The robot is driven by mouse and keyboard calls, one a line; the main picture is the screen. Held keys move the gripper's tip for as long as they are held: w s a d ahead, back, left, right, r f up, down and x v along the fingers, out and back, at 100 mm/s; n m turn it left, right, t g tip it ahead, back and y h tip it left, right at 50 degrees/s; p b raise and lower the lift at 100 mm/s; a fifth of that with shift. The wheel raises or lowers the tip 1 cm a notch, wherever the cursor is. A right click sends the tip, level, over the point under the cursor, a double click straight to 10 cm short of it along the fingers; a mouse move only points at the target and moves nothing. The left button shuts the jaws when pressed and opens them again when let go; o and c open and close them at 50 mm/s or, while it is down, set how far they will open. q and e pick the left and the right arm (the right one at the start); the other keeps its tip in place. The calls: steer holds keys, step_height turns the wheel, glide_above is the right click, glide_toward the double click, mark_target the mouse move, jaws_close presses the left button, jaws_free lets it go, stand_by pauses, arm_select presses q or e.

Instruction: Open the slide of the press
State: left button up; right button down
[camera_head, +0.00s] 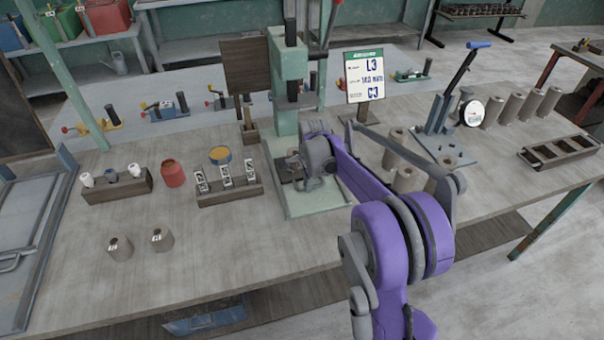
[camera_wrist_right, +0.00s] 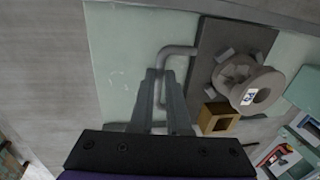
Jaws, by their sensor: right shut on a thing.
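The green press (camera_head: 287,115) stands near the middle of the table on a pale green base plate (camera_head: 318,203); the plate also shows in the wrist view (camera_wrist_right: 115,65). On it lies the slide (camera_wrist_right: 258,40), a dark grey plate with a bent grey rod handle (camera_wrist_right: 178,49). A grey ring-shaped piece with a white label (camera_wrist_right: 268,88) and a brass-coloured block (camera_wrist_right: 217,125) are beside or on the slide. My right gripper (camera_wrist_right: 168,78) is shut on the handle, also seen in the head view (camera_head: 293,163), where the arm hides part of the slide. My left gripper is out of view.
A wooden rack with labelled pieces (camera_head: 230,193) and a red pot (camera_head: 173,174) stand left of the press. Several grey cylinders (camera_head: 512,105) and a lever tool with a dial (camera_head: 443,135) stand right.

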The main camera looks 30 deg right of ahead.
steer(key=s, duration=0.2)
steer(key=s+a, duration=0.1)
steer(key=s, duration=0.2)
steer(key=s+b, duration=0.1)
steer(key=s, duration=0.1)
steer(key=shift+s+a, duration=0.2)
steer(key=shift+a, duration=0.15)
steer(key=c, duration=0.9)
jaws_free()
steer(key=r, duration=0.3)
steer(key=s+r, duration=0.1)
steer(key=r, duration=0.3)
steer(key=s+r, duration=0.1)
steer(key=r, duration=0.2)
steer(key=shift+a+r+p, duration=0.2)
steer(key=shift+r+p, duration=0.15)
steer(key=shift+w, duration=0.1)
